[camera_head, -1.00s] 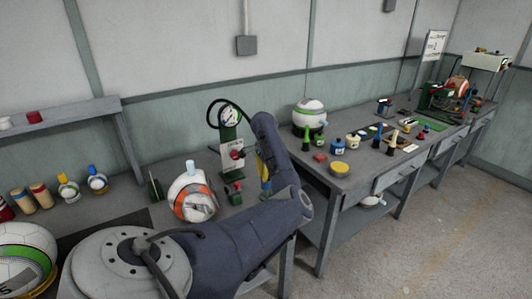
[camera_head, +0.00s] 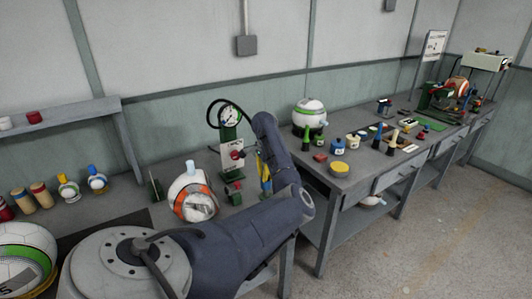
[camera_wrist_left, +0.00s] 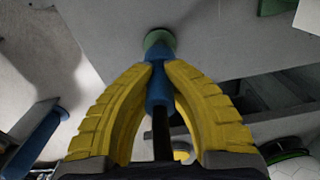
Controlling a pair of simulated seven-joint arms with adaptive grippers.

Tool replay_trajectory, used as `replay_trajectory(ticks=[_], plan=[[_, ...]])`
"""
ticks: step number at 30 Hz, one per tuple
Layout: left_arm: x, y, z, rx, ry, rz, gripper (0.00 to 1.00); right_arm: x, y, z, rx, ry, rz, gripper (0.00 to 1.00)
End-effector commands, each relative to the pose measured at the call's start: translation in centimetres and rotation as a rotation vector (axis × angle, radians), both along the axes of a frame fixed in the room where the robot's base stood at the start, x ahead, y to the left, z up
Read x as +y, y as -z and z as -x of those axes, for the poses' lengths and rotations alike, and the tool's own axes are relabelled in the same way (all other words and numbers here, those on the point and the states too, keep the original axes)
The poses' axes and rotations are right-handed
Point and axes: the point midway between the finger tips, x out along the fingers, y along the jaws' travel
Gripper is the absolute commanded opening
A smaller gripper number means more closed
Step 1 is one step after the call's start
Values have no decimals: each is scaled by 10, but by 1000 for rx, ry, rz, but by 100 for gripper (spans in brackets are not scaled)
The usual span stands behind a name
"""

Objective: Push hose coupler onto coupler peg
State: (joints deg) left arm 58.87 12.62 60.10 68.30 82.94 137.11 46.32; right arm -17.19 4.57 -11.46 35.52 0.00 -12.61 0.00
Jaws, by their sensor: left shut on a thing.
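The blue hose coupler (camera_wrist_left: 158,88) is held between the yellow fingers of my left gripper (camera_wrist_left: 158,66) in the left wrist view. A black hose (camera_wrist_left: 161,132) runs from its near end. Its far end meets or overlaps a round green piece (camera_wrist_left: 159,40), probably the coupler peg; I cannot tell whether it is seated. In the head view my left gripper (camera_head: 262,168) shows as a bit of yellow and blue beside the green gauge stand (camera_head: 229,158), partly hidden by my arm. My right gripper is out of view.
An orange-and-white ball (camera_head: 194,203) sits left of the stand, close to my arm. The right bench (camera_head: 365,185) holds a ball, bottles and tools.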

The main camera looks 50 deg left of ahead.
Motion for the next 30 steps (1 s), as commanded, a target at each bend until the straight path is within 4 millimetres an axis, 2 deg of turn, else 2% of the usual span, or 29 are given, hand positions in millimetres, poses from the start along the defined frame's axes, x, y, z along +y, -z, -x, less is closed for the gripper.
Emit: replay_trajectory(ticks=[10, 30], plan=[[0, 1, 0, 1, -7, 1, 0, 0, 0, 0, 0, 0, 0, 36], [0, 15, 0, 1, -7, 1, 0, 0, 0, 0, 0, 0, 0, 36]])
